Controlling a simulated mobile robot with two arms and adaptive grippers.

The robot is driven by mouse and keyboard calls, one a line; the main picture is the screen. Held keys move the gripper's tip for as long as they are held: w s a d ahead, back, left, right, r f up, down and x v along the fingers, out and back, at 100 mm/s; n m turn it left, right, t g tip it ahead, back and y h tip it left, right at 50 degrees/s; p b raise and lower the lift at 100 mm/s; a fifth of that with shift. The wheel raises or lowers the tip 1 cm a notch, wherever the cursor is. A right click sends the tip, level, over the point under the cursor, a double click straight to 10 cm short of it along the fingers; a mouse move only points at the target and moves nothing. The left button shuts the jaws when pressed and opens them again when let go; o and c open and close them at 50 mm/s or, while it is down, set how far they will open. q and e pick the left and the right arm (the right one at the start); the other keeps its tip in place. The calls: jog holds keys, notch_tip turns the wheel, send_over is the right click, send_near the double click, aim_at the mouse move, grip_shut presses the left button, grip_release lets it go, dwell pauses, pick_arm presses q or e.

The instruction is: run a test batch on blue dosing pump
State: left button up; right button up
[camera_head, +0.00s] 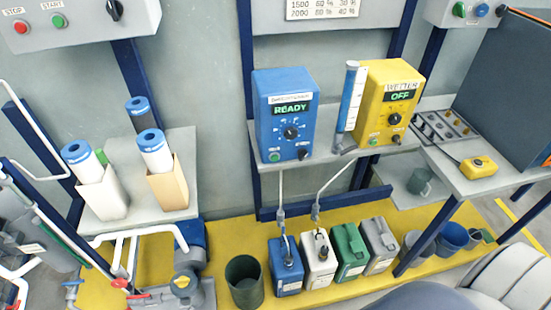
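The blue dosing pump (262,115) stands upright on a grey shelf (330,163) in the middle. The small label above the display is too blurred to read. A tall white and blue cylinder (350,98) stands between it and a yellow pump (377,78), labelled WETTER, whose display reads OFF. Neither of my grippers is in view.
Blue (287,277), white (320,270), green and grey canisters stand on the yellow floor strip below. A dark green bin (244,284) is left of them. Filter cartridges (151,142) stand on the left shelf. A small yellow box (479,166) lies on the right shelf.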

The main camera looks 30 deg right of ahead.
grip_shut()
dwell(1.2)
